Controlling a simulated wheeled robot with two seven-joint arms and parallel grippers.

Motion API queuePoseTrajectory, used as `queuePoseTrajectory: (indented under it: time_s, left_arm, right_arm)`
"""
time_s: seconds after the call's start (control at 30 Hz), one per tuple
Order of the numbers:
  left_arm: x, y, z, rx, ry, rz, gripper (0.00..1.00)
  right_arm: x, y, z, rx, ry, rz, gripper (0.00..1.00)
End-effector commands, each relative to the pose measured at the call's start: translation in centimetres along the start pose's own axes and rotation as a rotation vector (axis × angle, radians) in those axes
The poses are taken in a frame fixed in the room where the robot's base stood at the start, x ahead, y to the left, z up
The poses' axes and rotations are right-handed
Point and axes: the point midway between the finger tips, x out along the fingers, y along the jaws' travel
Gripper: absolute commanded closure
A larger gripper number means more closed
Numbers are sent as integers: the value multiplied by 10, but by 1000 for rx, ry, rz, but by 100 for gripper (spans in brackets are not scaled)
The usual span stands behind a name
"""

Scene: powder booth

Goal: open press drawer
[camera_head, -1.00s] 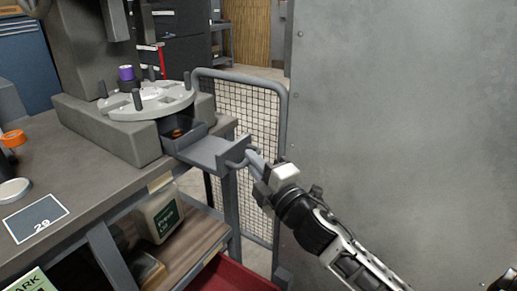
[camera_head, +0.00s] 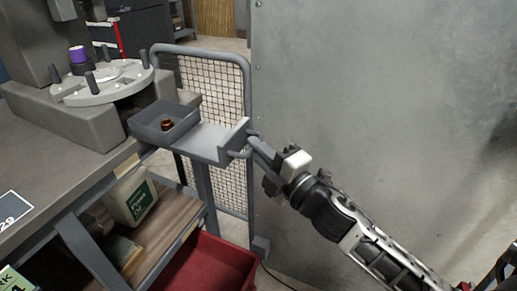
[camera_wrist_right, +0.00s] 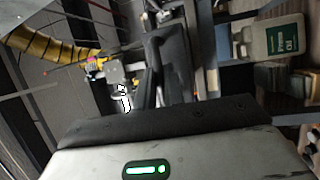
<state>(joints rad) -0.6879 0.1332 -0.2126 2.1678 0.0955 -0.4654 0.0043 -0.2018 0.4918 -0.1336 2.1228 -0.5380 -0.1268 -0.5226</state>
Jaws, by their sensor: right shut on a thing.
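The press (camera_head: 95,85) stands on the bench at the upper left, with a round plate. Its grey drawer (camera_head: 205,142) sticks out to the right past the bench edge. The drawer's tray holds a small copper-coloured piece (camera_head: 167,124). My right gripper (camera_head: 256,150) is shut on the drawer handle (camera_head: 238,153) at the drawer's front, its arm coming from the lower right. In the right wrist view the handle area is dark and hard to make out. My left gripper is not in view.
A wire mesh guard (camera_head: 215,95) stands behind the drawer. A large grey metal panel (camera_head: 380,110) fills the right side. Below are a wooden shelf with a pale jug (camera_head: 131,197) and a red bin (camera_head: 212,262).

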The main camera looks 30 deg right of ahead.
Motion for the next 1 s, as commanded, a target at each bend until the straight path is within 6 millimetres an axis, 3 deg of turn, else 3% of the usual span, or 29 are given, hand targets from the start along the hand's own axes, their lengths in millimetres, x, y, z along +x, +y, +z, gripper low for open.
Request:
queuePoseTrajectory:
  time_s: [0.03, 0.07, 0.1, 0.13, 0.43, 0.57, 1.0]
  left_arm:
    - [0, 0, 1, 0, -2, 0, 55]
    - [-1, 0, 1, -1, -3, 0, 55]
    - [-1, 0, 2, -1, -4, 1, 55]
    - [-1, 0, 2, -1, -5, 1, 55]
    - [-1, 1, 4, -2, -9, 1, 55]
    - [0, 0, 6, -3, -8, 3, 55]
    - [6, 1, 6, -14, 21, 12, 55]
  right_arm:
    - [0, 0, 0, 0, 1, 0, 100]
    - [0, 0, 0, 0, 1, 0, 81]
    - [0, 0, 0, 0, 1, 0, 70]
    - [0, 0, 0, 0, 1, 0, 68]
    - [-2, 0, 0, 1, -1, 0, 68]
    - [-12, -2, 0, 2, 0, -2, 68]
    - [-101, -4, 0, 4, -4, -5, 68]
